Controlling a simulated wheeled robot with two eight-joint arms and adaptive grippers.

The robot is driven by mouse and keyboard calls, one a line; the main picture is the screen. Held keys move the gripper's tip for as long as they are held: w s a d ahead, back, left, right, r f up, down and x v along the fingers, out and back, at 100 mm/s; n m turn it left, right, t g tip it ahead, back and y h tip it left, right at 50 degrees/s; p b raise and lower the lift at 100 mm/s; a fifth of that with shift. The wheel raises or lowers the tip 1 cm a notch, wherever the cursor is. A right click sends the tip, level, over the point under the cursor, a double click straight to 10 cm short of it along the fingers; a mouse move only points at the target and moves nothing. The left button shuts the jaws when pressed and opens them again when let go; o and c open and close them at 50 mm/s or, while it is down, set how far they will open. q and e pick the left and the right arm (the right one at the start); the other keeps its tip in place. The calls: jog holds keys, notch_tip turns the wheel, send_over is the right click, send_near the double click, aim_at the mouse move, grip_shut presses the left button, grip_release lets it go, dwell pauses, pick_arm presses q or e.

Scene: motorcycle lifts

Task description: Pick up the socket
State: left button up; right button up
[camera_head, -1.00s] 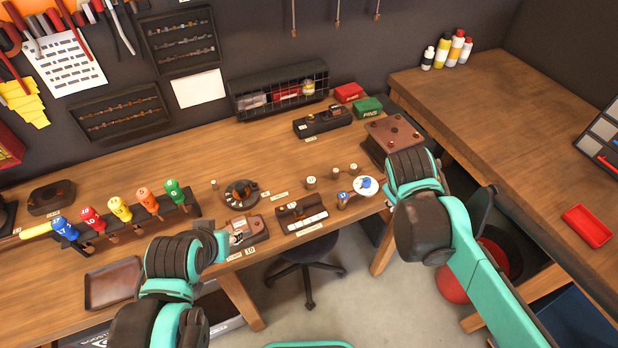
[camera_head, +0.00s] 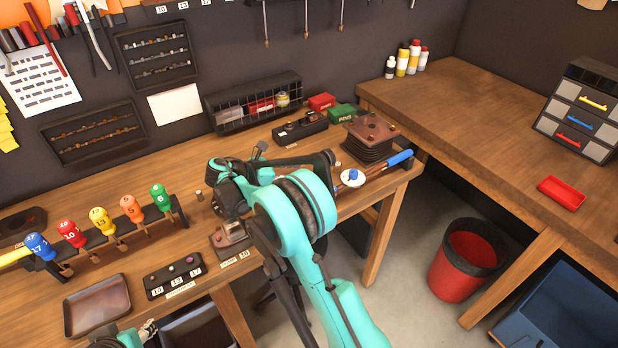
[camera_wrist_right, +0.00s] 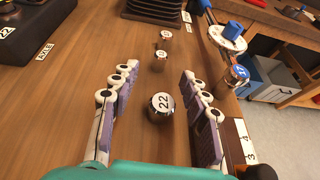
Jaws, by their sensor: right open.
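A metal socket (camera_wrist_right: 162,104) marked 22 stands upright on the wooden bench in the right wrist view. It is between the two finger rows of my right gripper (camera_wrist_right: 159,72), with a gap on both sides. The gripper is open and empty. Two smaller sockets, a nearer one (camera_wrist_right: 160,57) and a farther one (camera_wrist_right: 165,35), stand beyond it. In the head view my right arm covers the socket 22, and the fingers are hard to make out. Another small socket (camera_head: 200,195) stands left of my arm.
A blue-handled tool and a white disc (camera_head: 352,178) lie right of my right gripper. A dark plate stack (camera_head: 370,138) stands behind. Colored screwdrivers (camera_head: 102,220) stand in a rack at left. A brown tray (camera_head: 97,305) and a labelled holder (camera_head: 175,276) sit near the front edge.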

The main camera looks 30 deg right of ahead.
jog(key=shift+x, duration=1.15)
jog(key=b+x, duration=0.2)
jog(key=x, duration=0.2)
jog(key=shift+d+f, duration=0.1)
jog(key=shift+f, duration=0.2)
jog(key=shift+d+f+b, duration=0.1)
jog(key=shift+d+b, duration=0.25)
grip_shut()
